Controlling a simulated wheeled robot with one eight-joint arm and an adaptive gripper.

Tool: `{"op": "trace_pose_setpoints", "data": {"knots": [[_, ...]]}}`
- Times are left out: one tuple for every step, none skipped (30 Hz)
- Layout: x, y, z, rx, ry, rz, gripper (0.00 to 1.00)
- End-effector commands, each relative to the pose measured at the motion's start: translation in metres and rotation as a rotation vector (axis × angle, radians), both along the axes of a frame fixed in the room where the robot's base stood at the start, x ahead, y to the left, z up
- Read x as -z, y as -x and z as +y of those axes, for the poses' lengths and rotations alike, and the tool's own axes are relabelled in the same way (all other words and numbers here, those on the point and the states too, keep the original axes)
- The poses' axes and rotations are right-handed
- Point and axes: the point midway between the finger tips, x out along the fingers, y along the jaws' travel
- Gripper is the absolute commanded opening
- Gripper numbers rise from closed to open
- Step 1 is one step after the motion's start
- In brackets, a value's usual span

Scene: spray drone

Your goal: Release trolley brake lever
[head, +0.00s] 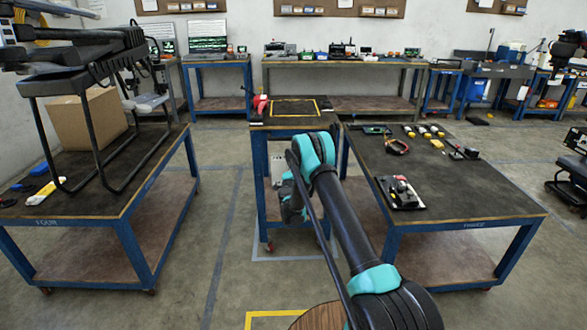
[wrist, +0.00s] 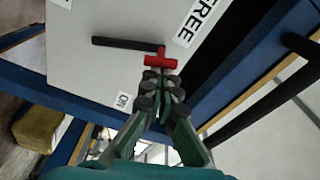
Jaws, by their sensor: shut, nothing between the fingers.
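The brake lever shows in the wrist view as a black bar (wrist: 125,43) with a red end piece (wrist: 155,62), on a pale grey panel (wrist: 80,70). The bar points left in that picture. A "FREE" label (wrist: 201,22) is at upper right and an "ON" label (wrist: 123,101) at lower left. My gripper (wrist: 160,78) is shut and empty, its fingertips right by the red piece; I cannot tell whether they touch. In the head view the blue trolley (head: 258,185) stands in the middle, and my gripper (head: 291,200) is at its front. The lever is hidden there by my arm.
A left table (head: 160,165) holds a cardboard box (head: 88,118) and a black frame. A right table (head: 480,195) carries tools and a small device (head: 400,192). Benches line the back wall. Floor is clear between the left table and trolley.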

Motion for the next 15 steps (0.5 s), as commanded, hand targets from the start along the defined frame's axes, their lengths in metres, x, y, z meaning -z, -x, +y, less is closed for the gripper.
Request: {"op": "trace_pose_setpoints", "data": {"knots": [[0.0002,0.0001,0.0026,-0.004,-0.001,0.0,0.0],[0.0003,0.0001,0.0028,-0.004,-0.001,0.0,0.0],[0.0003,0.0001,0.0029,-0.004,-0.001,0.0,0.0],[0.0003,0.0002,0.003,-0.005,-0.001,0.0,0.0],[0.0003,0.0002,0.0031,-0.005,-0.001,0.0,0.0],[0.0003,0.0002,0.0032,-0.005,-0.001,0.0,0.0],[0.0003,0.0001,0.0033,-0.005,-0.001,0.0,0.0],[0.0003,0.0002,0.0034,-0.006,-0.001,0.001,0.0],[0.0004,0.0002,0.0035,-0.006,-0.001,0.001,0.0],[0.0003,0.0002,0.0036,-0.006,-0.002,0.0,0.0],[0.0003,0.0002,0.0036,-0.006,-0.002,0.0,0.0],[0.0001,0.0,0.0032,-0.006,-0.002,0.0,0.0],[-0.0002,-0.0003,0.0024,-0.006,-0.002,0.0,0.0],[-0.0007,-0.0009,0.001,-0.006,-0.002,0.0,0.0],[-0.0017,-0.002,-0.0019,-0.005,-0.001,0.0,0.0]]}}
